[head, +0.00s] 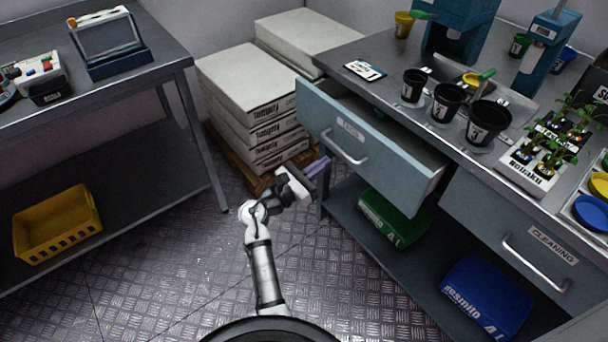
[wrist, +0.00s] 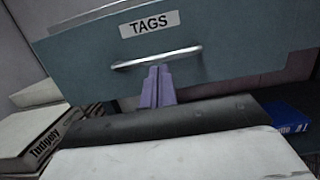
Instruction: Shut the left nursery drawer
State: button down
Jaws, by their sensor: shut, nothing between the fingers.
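The left drawer (head: 362,137) is grey-blue, labelled TAGS, and stands pulled out from under the bench. Its front also fills the upper part of the wrist view (wrist: 220,45). Its silver bar handle (head: 343,151) runs along the front. My gripper (head: 321,167) has purple fingers, shut with nothing between them. It is just below and left of the handle in the head view. In the wrist view the fingertips (wrist: 157,73) overlap the handle (wrist: 157,58) from below; I cannot tell if they touch it.
The right drawer (head: 500,220), labelled CLEANING, looks shut. Pots (head: 449,103) and seedlings stand on the bench top. Stacked boxes (head: 253,88) stand behind my gripper. Green (head: 394,219) and blue (head: 487,294) bags lie on the lower shelf. The floor at left is clear.

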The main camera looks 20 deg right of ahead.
aim_at(351, 148)
jog(key=x, duration=0.3)
dwell(0.4)
jog(key=x, duration=0.3)
jog(key=f+x, duration=0.1)
jog(key=x, duration=0.2)
jog(key=f+p+x, duration=0.1)
jog(key=x, duration=0.2)
jog(key=shift+w+d+r, duration=0.1)
jog(key=shift+d+r, duration=0.05)
jog(key=shift+d, duration=0.3)
jog(key=shift+d+r, duration=0.1)
jog(key=shift+r, duration=0.05)
jog(key=shift+r, duration=0.1)
